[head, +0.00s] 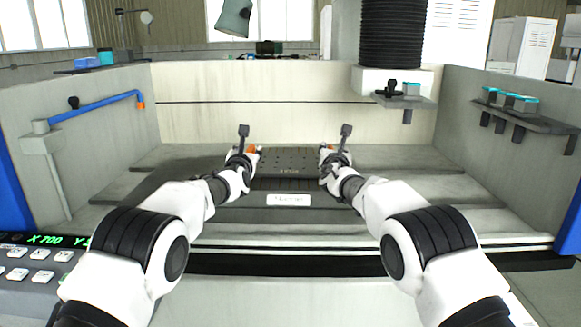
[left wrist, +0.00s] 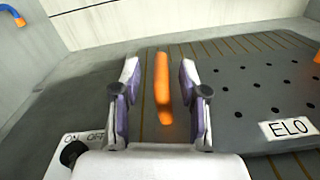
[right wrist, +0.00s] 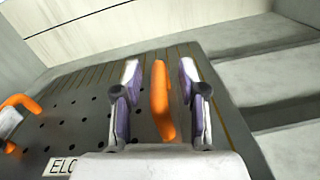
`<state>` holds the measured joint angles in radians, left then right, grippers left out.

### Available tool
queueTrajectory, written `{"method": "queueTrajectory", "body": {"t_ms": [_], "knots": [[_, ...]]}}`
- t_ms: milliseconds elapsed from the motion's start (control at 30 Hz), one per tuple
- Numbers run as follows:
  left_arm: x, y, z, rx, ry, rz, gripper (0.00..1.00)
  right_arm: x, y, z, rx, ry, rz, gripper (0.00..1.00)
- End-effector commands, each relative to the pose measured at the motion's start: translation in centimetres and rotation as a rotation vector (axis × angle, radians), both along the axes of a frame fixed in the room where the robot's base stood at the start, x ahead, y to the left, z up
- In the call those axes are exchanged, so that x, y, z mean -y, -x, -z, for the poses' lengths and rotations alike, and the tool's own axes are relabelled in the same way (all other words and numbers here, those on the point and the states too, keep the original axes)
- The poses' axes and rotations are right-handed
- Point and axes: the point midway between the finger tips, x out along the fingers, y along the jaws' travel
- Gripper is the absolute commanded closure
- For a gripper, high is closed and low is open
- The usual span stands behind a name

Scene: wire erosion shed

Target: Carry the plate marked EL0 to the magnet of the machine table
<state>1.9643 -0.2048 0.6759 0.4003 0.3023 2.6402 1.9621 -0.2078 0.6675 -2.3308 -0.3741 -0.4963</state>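The dark grey plate marked EL0 (head: 285,160) has rows of holes, a white label and an orange handle at each end. It lies flat over the striped magnet (left wrist: 145,110); I cannot tell whether it touches it. My left gripper (head: 250,150) is open around the left handle (left wrist: 162,85), with a gap on each side in the left wrist view. My right gripper (head: 328,150) is open around the right handle (right wrist: 160,100), also with gaps. The plate's label shows in both wrist views, partly cut by my gripper in the right one.
An ON/OFF knob (left wrist: 74,153) sits at the magnet's front left. Tank walls stand left, right and behind. A blue pipe (head: 95,106) is on the left wall. A shelf (head: 530,118) is on the right wall. A black bellows column (head: 392,35) hangs at the back right.

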Motion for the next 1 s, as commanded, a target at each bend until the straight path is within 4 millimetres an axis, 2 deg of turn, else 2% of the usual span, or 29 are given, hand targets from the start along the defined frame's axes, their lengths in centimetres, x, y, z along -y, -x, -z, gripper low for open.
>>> {"method": "queueTrajectory", "body": {"t_ms": [267,467,733,833,1000], "knots": [[0.0,1.3,-0.1,-0.001,-0.002,-0.001,0.57,-0.1,0.0,0.1,-0.002,0.001,-0.002,0.59],[-0.2,4.6,-0.2,-0.001,-0.003,0.001,0.57,-0.2,0.0,0.1,-0.002,0.001,-0.002,0.59],[-0.7,10.1,-0.2,0.001,-0.002,0.0,0.57,-0.2,0.0,0.1,-0.002,0.001,-0.002,0.59],[-0.8,11.4,-0.1,0.001,-0.002,0.0,0.57,-0.2,0.0,0.1,-0.002,0.001,-0.002,0.59],[-0.9,12.1,-0.1,0.002,0.0,0.0,0.57,-0.2,0.3,0.1,-0.003,0.003,-0.002,0.59]]}}
